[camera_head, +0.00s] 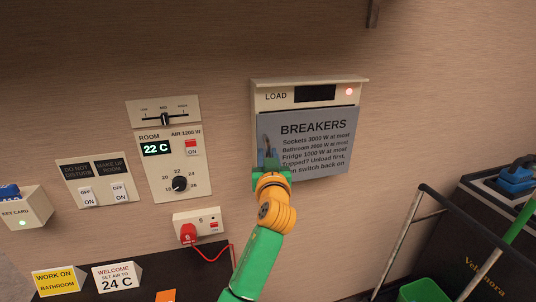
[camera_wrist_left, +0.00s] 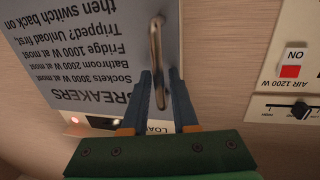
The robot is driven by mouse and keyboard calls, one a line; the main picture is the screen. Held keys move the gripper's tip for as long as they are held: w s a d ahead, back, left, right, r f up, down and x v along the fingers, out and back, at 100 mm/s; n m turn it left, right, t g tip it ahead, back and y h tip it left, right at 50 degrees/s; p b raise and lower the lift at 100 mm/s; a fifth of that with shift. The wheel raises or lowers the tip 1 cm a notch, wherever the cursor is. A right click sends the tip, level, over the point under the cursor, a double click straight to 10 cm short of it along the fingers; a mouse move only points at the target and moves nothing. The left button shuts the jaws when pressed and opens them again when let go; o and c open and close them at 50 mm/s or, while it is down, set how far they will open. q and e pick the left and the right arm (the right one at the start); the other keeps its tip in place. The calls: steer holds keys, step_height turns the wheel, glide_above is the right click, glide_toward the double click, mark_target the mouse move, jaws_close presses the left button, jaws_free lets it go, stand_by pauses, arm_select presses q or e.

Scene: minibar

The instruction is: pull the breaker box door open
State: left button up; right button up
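The breaker box (camera_head: 310,95) hangs on the wall, with a "LOAD" display and a lit red light on its top panel. Its grey door (camera_head: 325,130), printed "BREAKERS", looks closed. A metal bar handle (camera_head: 266,143) stands at the door's left edge. My left gripper (camera_head: 270,160) is at the handle, partly covering it and the door's lower left. In the left wrist view, the handle (camera_wrist_left: 156,45) runs between the two fingertips (camera_wrist_left: 160,85). A gap shows between the fingers, so they look open around it; contact cannot be told. My right gripper is not in view.
Small signs (camera_head: 118,277) stand below. A cart rail (camera_head: 470,232) and green bin (camera_head: 424,291) are lower right.

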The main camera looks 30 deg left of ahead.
arm_select(q)
jaws_close()
stand_by(1.3)
